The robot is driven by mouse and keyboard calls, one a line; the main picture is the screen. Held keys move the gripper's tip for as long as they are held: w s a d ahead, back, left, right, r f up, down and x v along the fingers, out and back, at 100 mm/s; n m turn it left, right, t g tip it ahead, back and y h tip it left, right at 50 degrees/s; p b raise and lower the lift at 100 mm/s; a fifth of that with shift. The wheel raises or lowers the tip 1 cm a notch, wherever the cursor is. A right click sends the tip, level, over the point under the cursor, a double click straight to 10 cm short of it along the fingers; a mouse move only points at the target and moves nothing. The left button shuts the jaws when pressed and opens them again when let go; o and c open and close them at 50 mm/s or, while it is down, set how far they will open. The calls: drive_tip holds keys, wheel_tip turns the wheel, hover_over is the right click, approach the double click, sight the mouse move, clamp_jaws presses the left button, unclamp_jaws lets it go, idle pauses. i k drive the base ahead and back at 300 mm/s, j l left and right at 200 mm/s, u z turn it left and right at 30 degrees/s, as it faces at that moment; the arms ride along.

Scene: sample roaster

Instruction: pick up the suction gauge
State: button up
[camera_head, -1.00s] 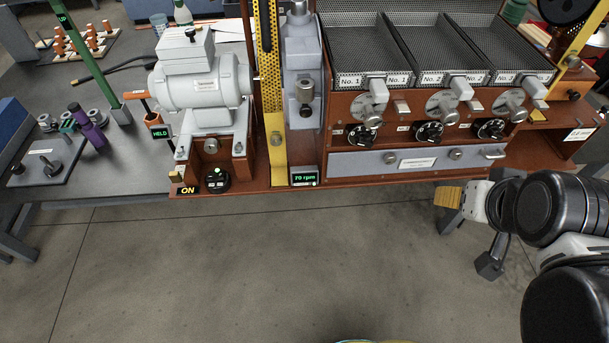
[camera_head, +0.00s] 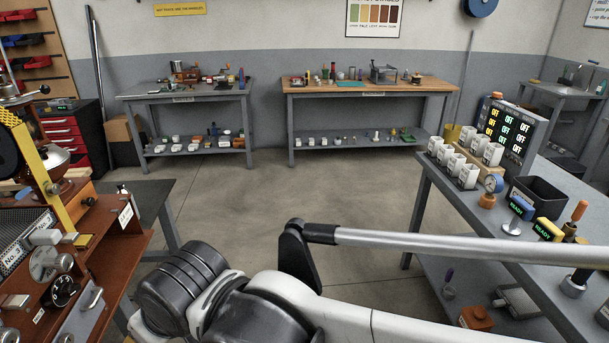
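A small round dial gauge (camera_head: 494,182) with a pale face and blue rim stands upright on an orange base. It is on the grey bench (camera_head: 542,239) at the right and looks like the suction gauge, though its markings are too small to read. My arm crosses the lower middle of the view and leaves it at the right edge. My gripper is out of view, so its place relative to the gauge does not show.
A panel of lit displays (camera_head: 505,133) rises behind. The roaster (camera_head: 60,259) is at the left. Open floor (camera_head: 300,197) lies between roaster and bench.

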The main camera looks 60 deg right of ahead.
sight(493, 183)
drive_tip(key=z, duration=3.35)
